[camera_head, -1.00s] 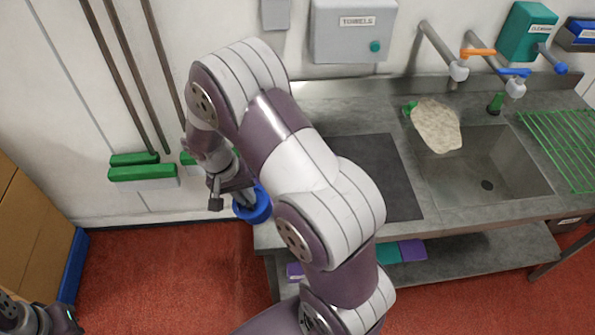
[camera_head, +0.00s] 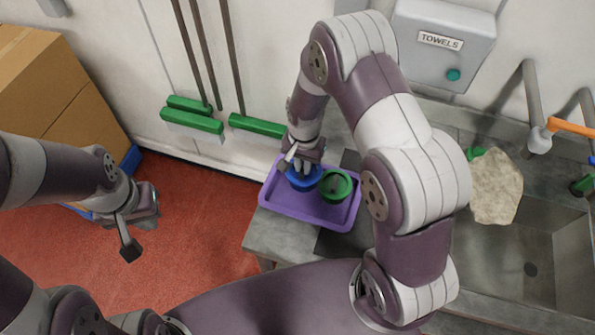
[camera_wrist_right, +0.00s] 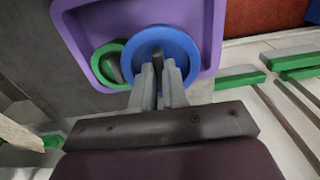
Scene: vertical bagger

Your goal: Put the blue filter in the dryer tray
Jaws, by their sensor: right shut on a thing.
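The blue filter (camera_head: 304,181) is a round blue piece over the left part of the purple dryer tray (camera_head: 335,220), left of a green filter (camera_head: 336,185). My right gripper (camera_head: 303,166) is above it with its fingers shut on its middle. In the right wrist view the blue filter (camera_wrist_right: 185,47) lies within the tray outline, close beside the green filter (camera_wrist_right: 97,66); I cannot tell whether it touches the tray floor. The fingers (camera_wrist_right: 159,68) cover part of it. My left gripper (camera_head: 137,228) is over the red floor, away from the tray; its finger opening is unclear.
The tray sits at the left end of the grey counter (camera_head: 285,233). A sink (camera_head: 531,245) and a beige cloth-like piece (camera_head: 496,188) are to the right. Green brush heads (camera_head: 192,121) stand by the wall. Cardboard boxes (camera_head: 85,125) are at left.

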